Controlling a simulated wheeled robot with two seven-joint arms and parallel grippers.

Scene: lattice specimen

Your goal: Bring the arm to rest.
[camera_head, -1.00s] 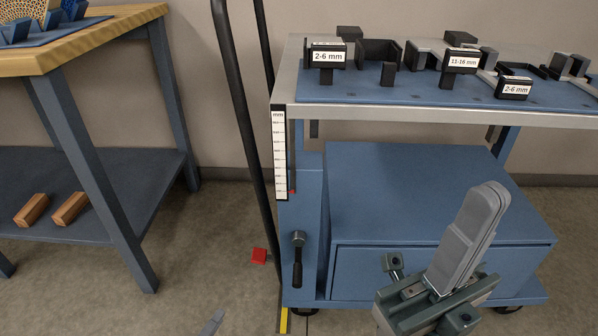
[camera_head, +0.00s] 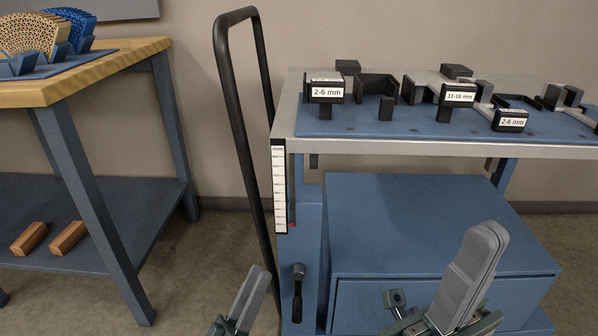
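My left gripper (camera_head: 248,298) shows at the bottom edge, left of the cart's lower front. Its grey fingers point up and slightly right. My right gripper (camera_head: 472,272) is at the lower right, in front of the blue drawer cabinet (camera_head: 425,225), with its fingers pointing up and right. Both are seen side-on with the fingers overlapping, so any gap between them is hidden. I see nothing held in either. Both appear clear of the cart's blue top (camera_head: 375,122), which is higher in the picture.
The cart carries black holders with size labels (camera_head: 327,92) and has a black push handle (camera_head: 236,110) at its left. A wooden-topped bench (camera_head: 110,68) stands at the left, with fan-shaped lattice pieces (camera_head: 30,34) on top and two wooden blocks (camera_head: 68,237) on its shelf.

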